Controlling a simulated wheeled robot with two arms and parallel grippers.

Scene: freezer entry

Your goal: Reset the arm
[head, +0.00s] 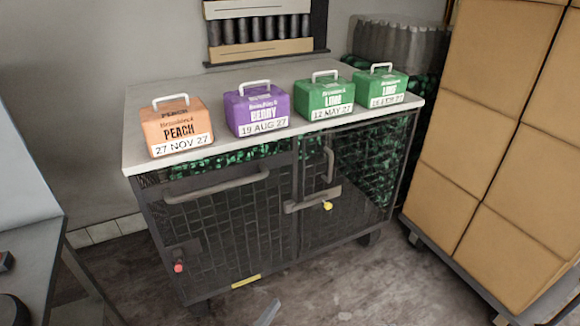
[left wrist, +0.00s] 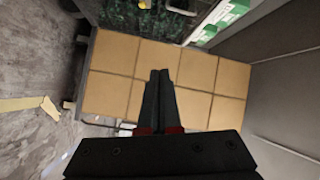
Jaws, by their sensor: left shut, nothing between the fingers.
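My right gripper is in neither view.
A wheeled mesh cage cart (head: 240,215) with a white top carries an orange peach box (head: 178,112), a purple berry box (head: 256,95) and two green lime boxes (head: 324,85). Stacked cardboard boxes (head: 500,140) stand on the right. The floor in front (head: 350,285) is clear.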

